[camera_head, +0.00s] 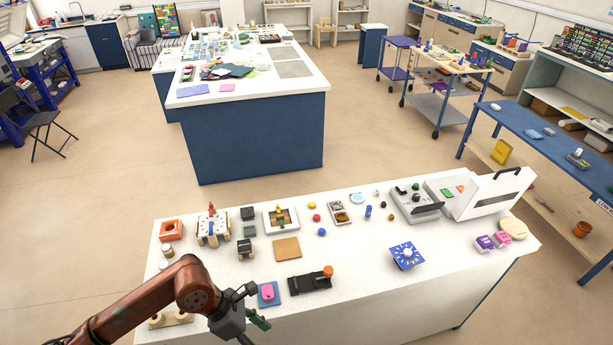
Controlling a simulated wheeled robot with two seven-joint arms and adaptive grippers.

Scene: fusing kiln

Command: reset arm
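My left arm (193,286) comes in from the lower left, brown-red with a dark gripper. My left gripper (256,305) hangs over the front left edge of the white table, just left of a pink item on a blue square (268,294). Its fingertips look spread apart, and I see nothing held between them. My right arm and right gripper do not show in this view.
The white table (370,268) bears a black device (310,282), a brown square (286,248), a blue dial box (405,256), small balls and a white kiln-like box (495,194) at right. Its front middle is mostly clear. A blue-sided island (250,140) stands behind, across open floor.

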